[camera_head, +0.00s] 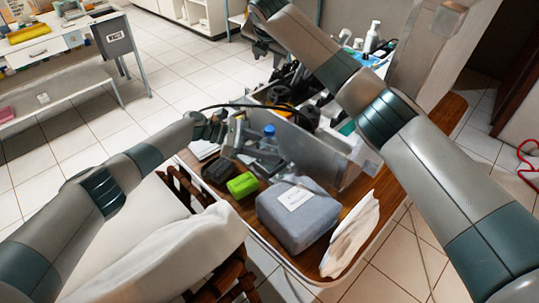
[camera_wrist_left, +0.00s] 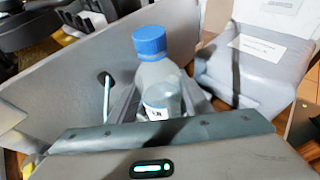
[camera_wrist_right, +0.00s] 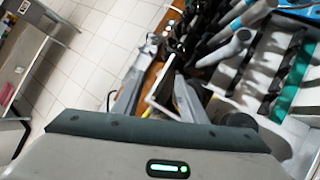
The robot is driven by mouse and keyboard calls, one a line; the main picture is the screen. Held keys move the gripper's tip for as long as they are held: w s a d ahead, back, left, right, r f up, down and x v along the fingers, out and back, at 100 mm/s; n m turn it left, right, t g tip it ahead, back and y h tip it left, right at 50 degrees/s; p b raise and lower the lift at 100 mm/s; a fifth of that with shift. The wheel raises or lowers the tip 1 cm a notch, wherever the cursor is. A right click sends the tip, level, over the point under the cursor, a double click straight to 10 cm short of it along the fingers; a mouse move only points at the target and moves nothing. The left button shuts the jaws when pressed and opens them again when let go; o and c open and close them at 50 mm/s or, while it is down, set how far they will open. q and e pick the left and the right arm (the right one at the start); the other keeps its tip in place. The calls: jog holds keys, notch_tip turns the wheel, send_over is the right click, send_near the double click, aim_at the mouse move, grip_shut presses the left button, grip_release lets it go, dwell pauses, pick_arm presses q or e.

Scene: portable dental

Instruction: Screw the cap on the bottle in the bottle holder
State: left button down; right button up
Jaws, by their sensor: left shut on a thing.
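The bottle (camera_wrist_left: 160,85) is translucent with a small label, and it stands between the fingers of my left gripper (camera_wrist_left: 160,100), which is shut on it. The blue cap (camera_wrist_left: 149,40) sits on top of the bottle; I cannot tell how tight it is. In the head view the blue cap (camera_head: 269,130) shows beside the grey panel, with my left gripper (camera_head: 255,147) around the bottle below it. My right gripper (camera_wrist_right: 160,85) is open and empty, away from the bottle, near the top of the head view (camera_head: 266,52). I cannot make out the bottle holder.
A grey panel (camera_head: 303,148) stands behind the bottle. A grey labelled case (camera_head: 296,222), a green box (camera_head: 242,185) and a white cloth (camera_head: 352,238) lie on the wooden table. Black and teal racks (camera_wrist_right: 275,80) show in the right wrist view. Open tiled floor lies left.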

jog(key=s+f+g, duration=0.3)
jog(key=s, duration=0.3)
jog(key=g, duration=0.4)
send_over(270, 128)
jog(key=shift+w+a+f+n, duration=0.1)
jog(key=shift+w+f+n, duration=0.1)
jog(key=shift+f, duration=0.2)
jog(key=shift+w+f+n, duration=0.15)
jog(key=shift+f+n, duration=0.05)
jog(key=shift+f, duration=0.15)
jog(key=shift+s+g, duration=0.4)
jog(key=shift+s, duration=0.05)
jog(key=shift+f, duration=0.15)
jog(key=shift+f, duration=3.9)
grip_shut()
